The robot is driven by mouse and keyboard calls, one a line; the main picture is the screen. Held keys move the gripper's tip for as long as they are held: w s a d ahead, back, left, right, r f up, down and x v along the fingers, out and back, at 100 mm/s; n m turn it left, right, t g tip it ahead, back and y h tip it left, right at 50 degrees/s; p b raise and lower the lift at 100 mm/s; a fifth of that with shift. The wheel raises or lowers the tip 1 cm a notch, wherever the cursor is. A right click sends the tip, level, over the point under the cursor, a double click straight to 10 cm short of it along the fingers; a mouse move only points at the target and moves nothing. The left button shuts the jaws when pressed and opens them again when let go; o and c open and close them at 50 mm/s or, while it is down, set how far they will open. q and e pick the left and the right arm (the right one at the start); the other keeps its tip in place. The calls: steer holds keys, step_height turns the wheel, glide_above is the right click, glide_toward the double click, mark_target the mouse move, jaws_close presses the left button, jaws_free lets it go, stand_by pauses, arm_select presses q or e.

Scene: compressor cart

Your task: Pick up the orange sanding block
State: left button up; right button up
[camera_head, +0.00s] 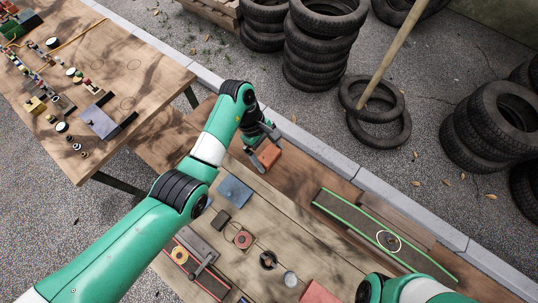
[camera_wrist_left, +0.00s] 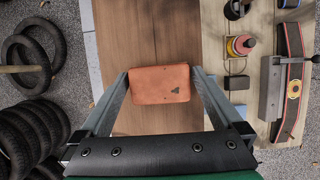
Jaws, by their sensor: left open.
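The orange sanding block (camera_head: 269,155) lies on the brown wooden boards near the far edge of the work surface. In the left wrist view the block (camera_wrist_left: 160,84) sits between the two fingers, near their tips. My left gripper (camera_head: 262,158) is open around the block, one finger on each side. In the left wrist view, the left gripper (camera_wrist_left: 158,75) shows its left finger close to the block's edge; I cannot tell if it touches. My right arm shows only in part at the bottom right of the head view, and its gripper is out of frame.
A long green-edged belt (camera_head: 357,228) lies to the right. Stacked tyres (camera_head: 319,45) stand beyond the kerb. A cluttered table (camera_head: 130,75) is at left.

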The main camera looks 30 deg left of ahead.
mark_target(274, 160)
arm_select(q)
steer(key=c, duration=1.1)
steer(key=shift+r, duration=0.1)
steer(key=shift+r, duration=0.2)
steer(key=r+p, duration=0.1)
steer(key=r, duration=0.2)
steer(key=r+p, duration=0.1)
steer(key=shift+s+r+p, duration=0.25)
steer(key=shift+s+p, duration=0.05)
steer(key=shift+s, duration=0.05)
steer(key=s+d+r+p, duration=0.2)
steer(key=s+r+p, duration=0.6)
steer(key=s+p, duration=0.5)
steer(key=p, duration=0.3)
steer(key=shift+d+p, duration=0.3)
steer(key=shift+p, duration=0.05)
